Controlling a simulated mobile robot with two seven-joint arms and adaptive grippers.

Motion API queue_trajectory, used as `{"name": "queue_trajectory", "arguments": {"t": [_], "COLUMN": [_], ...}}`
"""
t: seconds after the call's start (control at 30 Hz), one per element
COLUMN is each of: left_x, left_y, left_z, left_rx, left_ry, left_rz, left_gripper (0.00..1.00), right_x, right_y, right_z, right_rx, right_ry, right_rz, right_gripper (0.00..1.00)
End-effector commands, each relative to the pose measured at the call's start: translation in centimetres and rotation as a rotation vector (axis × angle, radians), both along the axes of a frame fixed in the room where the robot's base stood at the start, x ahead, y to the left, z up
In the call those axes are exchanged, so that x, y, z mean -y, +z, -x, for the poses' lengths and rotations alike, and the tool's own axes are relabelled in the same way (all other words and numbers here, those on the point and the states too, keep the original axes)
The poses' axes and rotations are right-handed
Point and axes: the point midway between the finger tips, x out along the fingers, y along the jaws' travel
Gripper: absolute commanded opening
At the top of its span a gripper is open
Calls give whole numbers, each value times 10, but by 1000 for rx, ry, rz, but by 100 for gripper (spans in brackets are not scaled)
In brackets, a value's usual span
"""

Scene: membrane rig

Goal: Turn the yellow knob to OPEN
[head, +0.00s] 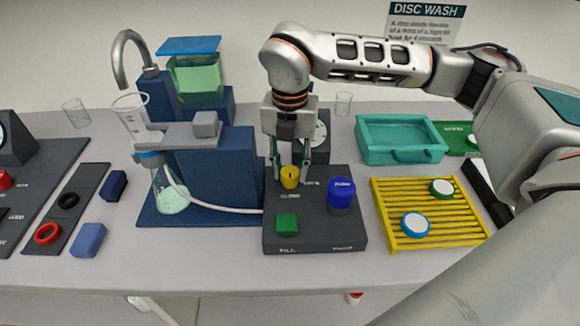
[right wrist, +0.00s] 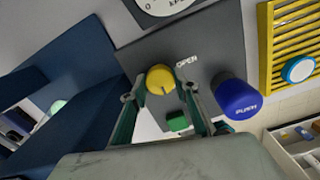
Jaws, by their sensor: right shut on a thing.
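The yellow knob (head: 289,178) sits upright on the dark control box (head: 345,234). It also shows in the right wrist view (right wrist: 160,79), where a dark mark on it points toward the bottom of the picture and the OPEN label (right wrist: 186,63) is up and to the right of it. My right gripper (head: 290,176) reaches down from above, one finger on each side of the knob, and is shut on it. In the right wrist view the two fingertips (right wrist: 163,88) flank the knob. My left gripper is not in view.
On the same box, a green button (head: 287,224) is in front of the knob and a blue PUSH knob (head: 341,193) is to its right. A round gauge (right wrist: 160,5) stands behind. The blue filtration stand (head: 225,170) with flask and hose is close on the left. A yellow rack (head: 440,232) is right.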

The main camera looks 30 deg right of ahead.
Motion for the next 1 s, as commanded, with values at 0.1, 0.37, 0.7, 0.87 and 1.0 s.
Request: {"name": "queue_trajectory", "arguments": {"t": [0.1, 0.37, 0.7, 0.87, 1.0], "left_x": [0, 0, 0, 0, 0], "left_y": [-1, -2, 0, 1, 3], "left_z": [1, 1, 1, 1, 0], "left_rx": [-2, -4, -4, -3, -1], "left_ry": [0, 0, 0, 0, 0], "left_rz": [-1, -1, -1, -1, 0], "left_gripper": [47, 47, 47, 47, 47], "right_x": [0, 0, 0, 0, 0], "right_y": [1, 1, 1, 2, 2], "right_z": [0, 0, -1, -1, -1], "right_rx": [0, 1, 2, 3, 2], "right_ry": [34, 200, 519, 672, 805], "right_rz": [0, 0, 0, 1, 1], "right_gripper": [8, 8, 8, 8, 8]}}
